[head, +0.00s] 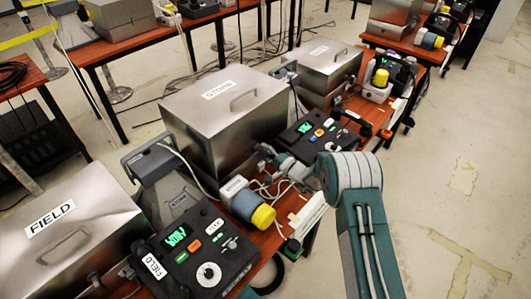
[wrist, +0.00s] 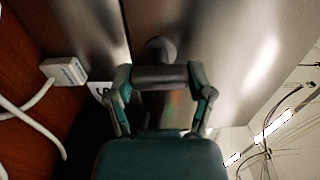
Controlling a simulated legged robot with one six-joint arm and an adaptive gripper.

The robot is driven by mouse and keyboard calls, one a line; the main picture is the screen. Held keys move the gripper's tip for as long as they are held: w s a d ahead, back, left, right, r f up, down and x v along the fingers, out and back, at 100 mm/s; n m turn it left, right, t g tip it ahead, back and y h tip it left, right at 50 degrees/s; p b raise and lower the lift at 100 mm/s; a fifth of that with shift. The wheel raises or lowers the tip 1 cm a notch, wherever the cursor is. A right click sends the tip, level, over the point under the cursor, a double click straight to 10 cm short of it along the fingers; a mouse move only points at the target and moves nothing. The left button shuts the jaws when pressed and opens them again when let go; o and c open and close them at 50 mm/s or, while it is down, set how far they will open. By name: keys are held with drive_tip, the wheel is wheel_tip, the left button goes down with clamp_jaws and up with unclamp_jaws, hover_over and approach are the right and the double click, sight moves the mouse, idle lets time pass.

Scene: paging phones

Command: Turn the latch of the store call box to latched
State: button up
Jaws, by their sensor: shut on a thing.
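The store call box (head: 222,118) is a large brushed-metal box with a STORE label and a lid handle, in the middle of the head view. Its metal face (wrist: 225,50) fills the upper wrist view. The latch (wrist: 160,77) is a dark grey piece with a round hub and a bar lying crosswise in the wrist view. My gripper (wrist: 161,72) has one finger at each end of this bar and is shut on it. In the head view my gripper (head: 276,157) is small at the box's lower right face, and the latch is mostly hidden there.
The FIELD box (head: 80,235) stands at the near left and another metal box (head: 322,62) behind. A black phone (head: 205,250) and a yellow-ended cylinder (head: 245,203) are close by. Cables (head: 283,190) lie near my gripper. Open floor (head: 450,200) is at the right.

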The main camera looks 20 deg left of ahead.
drive_tip(key=shift+s+a+f, duration=0.1)
drive_tip(key=shift+s+f, duration=0.1)
drive_tip(key=shift+f, duration=0.05)
drive_tip(key=o, duration=1.1)
drive_tip(key=shift+a, duration=0.15)
drive_tip(key=shift+w+r, duration=0.1)
drive_tip(key=shift+d, duration=0.25)
drive_tip(key=v, duration=1.1)
drive_tip(key=shift+d, duration=0.3)
